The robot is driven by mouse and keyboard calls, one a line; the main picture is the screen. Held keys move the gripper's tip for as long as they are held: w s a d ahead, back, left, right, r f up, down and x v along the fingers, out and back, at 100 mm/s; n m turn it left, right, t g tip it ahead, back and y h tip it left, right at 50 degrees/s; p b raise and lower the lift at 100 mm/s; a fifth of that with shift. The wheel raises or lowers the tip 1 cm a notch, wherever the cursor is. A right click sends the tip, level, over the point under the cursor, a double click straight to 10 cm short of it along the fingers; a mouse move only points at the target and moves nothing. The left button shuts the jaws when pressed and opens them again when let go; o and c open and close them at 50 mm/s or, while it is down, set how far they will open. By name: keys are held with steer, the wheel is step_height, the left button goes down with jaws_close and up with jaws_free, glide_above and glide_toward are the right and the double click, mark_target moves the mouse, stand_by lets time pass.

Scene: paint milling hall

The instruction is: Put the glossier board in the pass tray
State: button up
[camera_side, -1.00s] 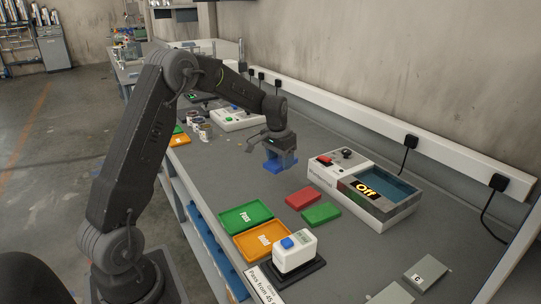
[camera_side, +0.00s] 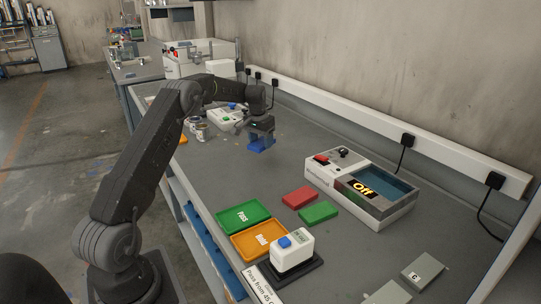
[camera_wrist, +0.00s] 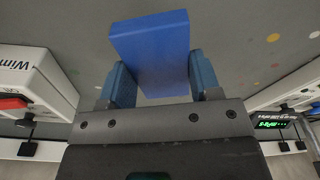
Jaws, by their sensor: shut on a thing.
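My gripper (camera_side: 260,137) is shut on a blue board (camera_side: 261,146), over the bench beyond the other boards. In the wrist view the blue board (camera_wrist: 152,52) sits between the two blue finger pads (camera_wrist: 162,82) and extends past them. Its gap to the bench is hard to tell. A red board (camera_side: 300,198) and a green board (camera_side: 319,213) lie flat side by side on the bench. The green pass tray (camera_side: 228,229) is empty, left of the red board. Which board is glossier I cannot tell.
The orange Hold tray (camera_side: 240,249) adjoins the pass tray. A white meter (camera_side: 292,252) stands on a black base in front. A white machine reading "Off" (camera_side: 335,178) stands right of the boards. Grey panels (camera_side: 424,272) lie at front right. Cans (camera_side: 201,131) stand farther back.

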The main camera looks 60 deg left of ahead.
mark_target(271, 161)
steer(key=w, duration=0.1)
steer(key=w+d+f, duration=0.1)
steer(key=w+f, duration=0.1)
steer(key=shift+d, duration=0.3)
steer(key=shift+f, duration=2.05)
steer(key=shift+f, duration=0.15)
steer(key=o, duration=1)
